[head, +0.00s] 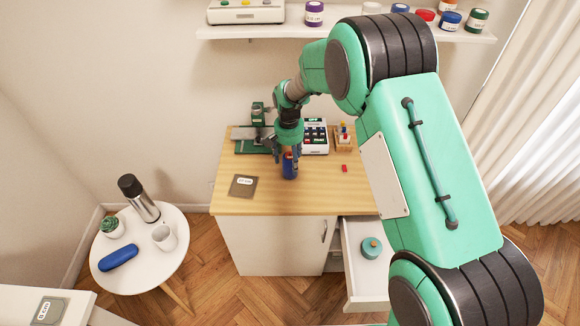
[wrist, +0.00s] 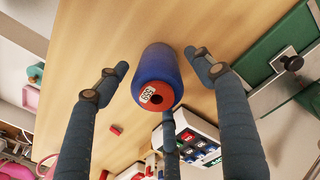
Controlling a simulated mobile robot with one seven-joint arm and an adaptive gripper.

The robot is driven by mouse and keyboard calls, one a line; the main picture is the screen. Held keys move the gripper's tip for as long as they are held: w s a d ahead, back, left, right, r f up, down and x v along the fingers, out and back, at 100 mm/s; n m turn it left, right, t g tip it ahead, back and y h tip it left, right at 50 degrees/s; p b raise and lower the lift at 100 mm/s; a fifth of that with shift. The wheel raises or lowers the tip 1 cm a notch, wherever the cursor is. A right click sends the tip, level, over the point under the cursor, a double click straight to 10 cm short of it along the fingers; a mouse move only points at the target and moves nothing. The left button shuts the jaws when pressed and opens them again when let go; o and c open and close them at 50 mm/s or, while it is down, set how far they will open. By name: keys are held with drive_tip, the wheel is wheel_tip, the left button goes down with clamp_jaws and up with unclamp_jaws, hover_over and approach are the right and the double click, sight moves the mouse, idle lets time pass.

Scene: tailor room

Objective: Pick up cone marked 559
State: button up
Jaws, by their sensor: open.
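The cone marked 559 is a blue thread cone (wrist: 155,73) with a red end that bears a white label. It stands on the wooden table (head: 262,200) near the middle, and in the head view the blue cone (head: 289,170) shows under my gripper. My gripper (head: 290,152) is open above and around it. I see no contact.
A green device (head: 250,140) and a white box with buttons (head: 314,136) stand behind the cone. A small wooden holder (head: 344,138) and a red piece (head: 344,168) are to the right. A labelled grey card (head: 243,186) lies front left. A drawer (head: 356,262) stands open below.

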drive_tip(key=shift+f+b, duration=0.35)
drive_tip(key=shift+f, duration=1.25)
drive_tip(key=c, duration=1.3)
